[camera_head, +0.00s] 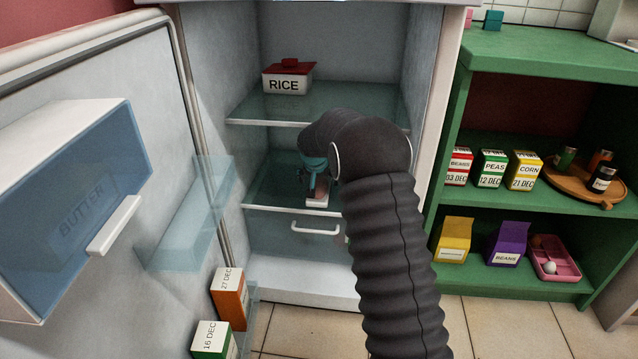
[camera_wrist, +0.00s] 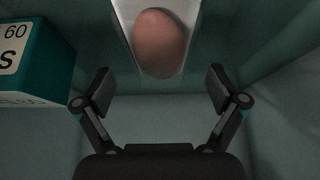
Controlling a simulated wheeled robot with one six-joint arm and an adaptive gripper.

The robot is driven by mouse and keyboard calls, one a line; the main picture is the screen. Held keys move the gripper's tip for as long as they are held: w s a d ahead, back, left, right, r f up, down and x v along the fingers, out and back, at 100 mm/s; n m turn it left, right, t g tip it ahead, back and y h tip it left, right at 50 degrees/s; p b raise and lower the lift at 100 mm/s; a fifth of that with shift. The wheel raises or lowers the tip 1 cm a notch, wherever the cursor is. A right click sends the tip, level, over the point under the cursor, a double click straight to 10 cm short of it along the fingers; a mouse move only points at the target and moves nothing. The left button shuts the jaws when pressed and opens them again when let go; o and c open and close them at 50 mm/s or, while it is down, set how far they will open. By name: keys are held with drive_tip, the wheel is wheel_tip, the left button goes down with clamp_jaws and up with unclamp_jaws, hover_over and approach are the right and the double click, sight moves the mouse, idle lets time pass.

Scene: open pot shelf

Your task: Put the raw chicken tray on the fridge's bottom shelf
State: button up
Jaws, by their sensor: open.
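The raw chicken tray, a white tray with a pinkish-brown lump, shows at the top of the wrist view (camera_wrist: 160,45). In the head view its white end (camera_head: 317,199) sits at the front of the fridge's lower glass shelf (camera_head: 272,208). My gripper (camera_wrist: 160,88) is open and empty. Its two fingers are spread to either side, and the tray lies ahead of the gap between them. In the head view my gripper (camera_head: 314,172) is inside the fridge just above the tray, partly hidden by my arm. I cannot tell if it touches the tray.
A teal and white box (camera_wrist: 30,60) stands close left of my gripper in the wrist view. A rice container (camera_head: 287,78) sits on the upper shelf (camera_head: 330,105). A drawer handle (camera_head: 315,229) is below. The open fridge door (camera_head: 100,85) stands left; a green shelf (camera_head: 540,195) holds goods right.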

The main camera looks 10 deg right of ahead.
drive_tip(key=v, duration=0.9)
drive_tip(key=shift+r+p, duration=0.3)
drive_tip(key=shift+p, duration=0.1)
drive_tip(key=shift+s+a, duration=0.1)
drive_tip(key=shift+s, duration=0.15)
